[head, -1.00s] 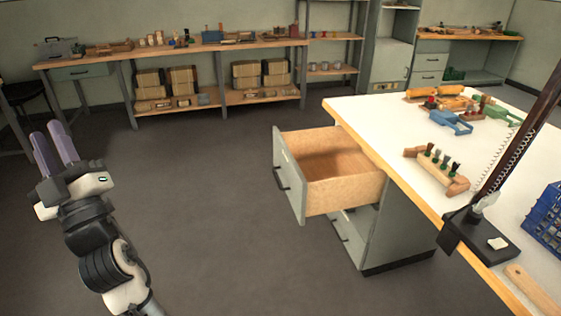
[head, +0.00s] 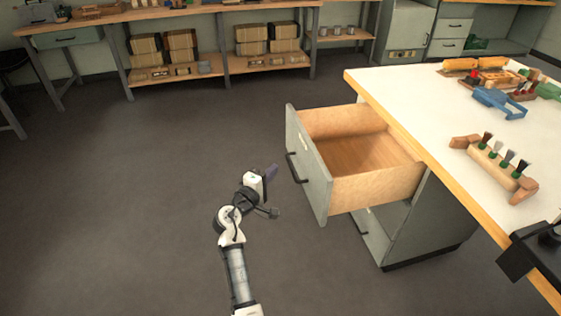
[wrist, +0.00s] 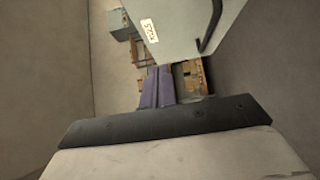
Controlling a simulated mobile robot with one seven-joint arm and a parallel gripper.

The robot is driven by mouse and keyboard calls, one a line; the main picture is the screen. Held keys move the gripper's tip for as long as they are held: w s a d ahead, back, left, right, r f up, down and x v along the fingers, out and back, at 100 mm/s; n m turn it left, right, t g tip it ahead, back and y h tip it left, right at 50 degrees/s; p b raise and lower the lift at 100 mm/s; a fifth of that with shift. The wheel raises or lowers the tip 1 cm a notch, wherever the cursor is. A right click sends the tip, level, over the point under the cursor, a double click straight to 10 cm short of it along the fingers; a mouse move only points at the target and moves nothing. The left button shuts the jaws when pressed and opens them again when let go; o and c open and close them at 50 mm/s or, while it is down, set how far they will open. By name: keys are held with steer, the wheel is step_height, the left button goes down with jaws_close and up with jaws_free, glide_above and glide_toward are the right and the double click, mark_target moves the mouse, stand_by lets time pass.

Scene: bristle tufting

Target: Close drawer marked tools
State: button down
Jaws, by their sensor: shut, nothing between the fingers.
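The drawer (head: 375,187) under the white-topped bench is pulled far out and looks empty. Its grey-green front (head: 312,185) carries a dark bar handle (head: 296,168) and a small pale label too small to read here. In the wrist view the drawer front (wrist: 185,28) fills the top, with the label (wrist: 150,30) tilted and the handle (wrist: 209,30) to its right; the lettering is hard to read. The fingers (wrist: 157,87) show below the label in the wrist view.
The bench top (head: 400,95) overhangs the drawer cabinet and holds a wooden brush rack (head: 493,168) and a blue tool (head: 498,102). The floor left of the drawer is clear. Shelving with boxes stands along the back.

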glide_toward(304, 146)
steer(key=w+a, duration=0.1)
steer(key=w, duration=0.3)
steer(key=shift+w+d+f+p, duration=0.1)
steer(key=shift+w+d+p, duration=0.15)
steer(key=shift+d, duration=0.35)
steer(key=shift+w+d+f+p, duration=0.1)
steer(key=shift+w+d+p, duration=0.15)
steer(key=shift+d, duration=0.35)
steer(key=shift+w+d+f+p, duration=0.1)
steer(key=shift+w+d+p, duration=0.15)
steer(key=shift+d, duration=0.35)
steer(key=shift+r, duration=0.1)
